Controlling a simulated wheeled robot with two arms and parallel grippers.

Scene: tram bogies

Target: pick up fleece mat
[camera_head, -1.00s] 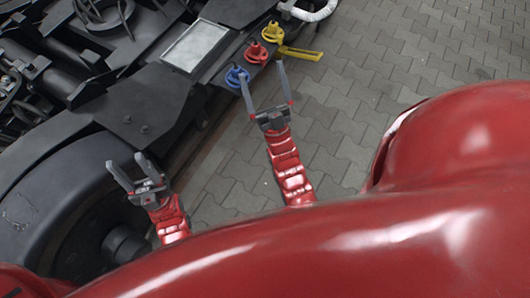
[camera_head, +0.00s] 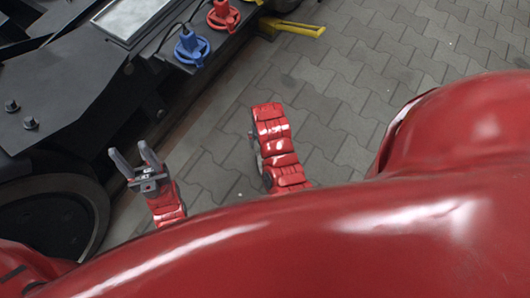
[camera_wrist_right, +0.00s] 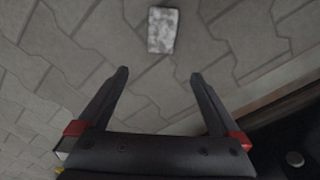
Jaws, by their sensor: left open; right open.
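A small pale, mottled grey rectangle (camera_wrist_right: 162,30), which looks like the fleece mat, lies flat on the paving in the right wrist view. My right gripper (camera_wrist_right: 158,75) is open and empty, with the rectangle beyond its fingertips and apart from them. In the head view only my right forearm shows; its fingers are hidden. My left gripper (camera_head: 134,162) is open and empty beside the bogie. A pale mottled panel (camera_head: 130,14) in a dark frame lies on the bogie at the top left; I cannot tell whether it is cloth.
The dark bogie (camera_head: 75,75) with its wheel (camera_head: 50,215) fills the left side. A blue connector (camera_head: 190,46), a red connector (camera_head: 223,15) and a yellow bar (camera_head: 292,27) sit at its edge. Grey paving (camera_head: 390,60) is clear to the right.

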